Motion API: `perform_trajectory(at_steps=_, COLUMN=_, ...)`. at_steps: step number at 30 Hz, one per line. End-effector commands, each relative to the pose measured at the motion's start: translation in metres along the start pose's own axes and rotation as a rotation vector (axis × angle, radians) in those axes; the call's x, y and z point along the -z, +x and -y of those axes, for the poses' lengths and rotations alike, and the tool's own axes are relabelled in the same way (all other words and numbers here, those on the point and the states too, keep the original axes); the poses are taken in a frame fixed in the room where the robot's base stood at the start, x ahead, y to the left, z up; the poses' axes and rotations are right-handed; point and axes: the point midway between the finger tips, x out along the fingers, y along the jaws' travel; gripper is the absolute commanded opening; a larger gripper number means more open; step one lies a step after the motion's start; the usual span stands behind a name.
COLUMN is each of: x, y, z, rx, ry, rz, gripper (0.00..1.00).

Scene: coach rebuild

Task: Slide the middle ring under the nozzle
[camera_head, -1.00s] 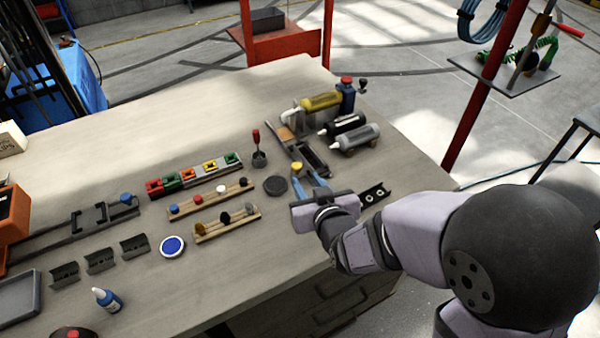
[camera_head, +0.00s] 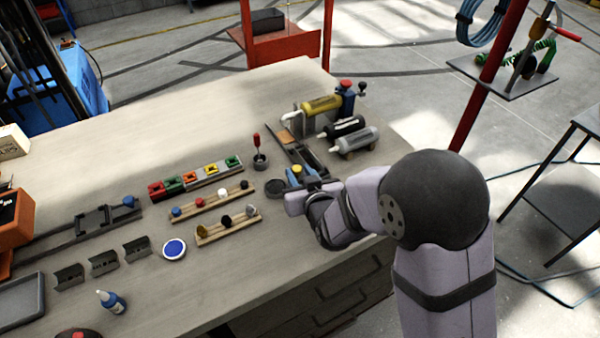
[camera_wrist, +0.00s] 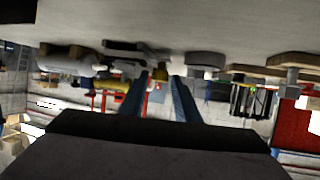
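My gripper (camera_head: 300,179) is low over the right part of the bench. Its two blue fingers stand apart in the wrist view (camera_wrist: 161,82). In the head view a small yellow-topped piece (camera_head: 296,169) is at the fingertips; I cannot tell whether they touch it. Three tubes lie beyond the gripper: yellow (camera_head: 321,104), black (camera_head: 345,126) and grey (camera_head: 354,140). The yellow tube's pale nozzle (camera_head: 291,118) points left. A lower wooden rack (camera_head: 230,231) holds three upright round pieces: gold (camera_head: 202,231), black (camera_head: 225,221) and silver (camera_head: 251,210). I cannot tell which piece is the middle ring.
A dark rail (camera_head: 284,141) runs beside the tubes. A dark disc (camera_head: 275,188) lies left of the gripper. A red-handled tool (camera_head: 257,146) stands in a holder, near a coloured row of blocks (camera_head: 195,176) and another rack (camera_head: 212,201). The bench's back middle is clear.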

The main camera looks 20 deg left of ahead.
Motion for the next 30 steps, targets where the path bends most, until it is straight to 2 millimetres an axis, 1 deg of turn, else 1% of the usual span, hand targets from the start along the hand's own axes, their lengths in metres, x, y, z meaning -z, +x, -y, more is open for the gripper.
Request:
perform_trajectory(at_steps=6, x=0.000, y=0.000, z=0.000, rx=0.000, ry=0.000, rz=0.000, gripper=0.29)
perform_trajectory(at_steps=7, x=0.000, y=0.000, z=0.000, rx=0.000, ry=0.000, rz=0.000, gripper=0.24)
perform_trajectory(at_steps=8, x=0.000, y=0.000, z=0.000, rx=0.000, ry=0.000, rz=0.000, gripper=0.17)
perform_trajectory(at_steps=9, x=0.000, y=0.000, z=0.000, rx=0.000, ry=0.000, rz=0.000, gripper=0.08)
perform_trajectory(at_steps=10, x=0.000, y=0.000, z=0.000, rx=0.000, ry=0.000, rz=0.000, gripper=0.00)
perform_trajectory(at_steps=16, x=0.000, y=0.002, z=0.000, rx=0.000, ry=0.000, rz=0.000, gripper=0.00)
perform_trajectory(at_steps=19, x=0.003, y=0.011, z=0.002, rx=-0.001, ry=0.000, rz=-0.002, gripper=0.00)
perform_trajectory(at_steps=30, x=0.028, y=0.072, z=0.017, rx=-0.001, ry=0.000, rz=-0.003, gripper=0.00)
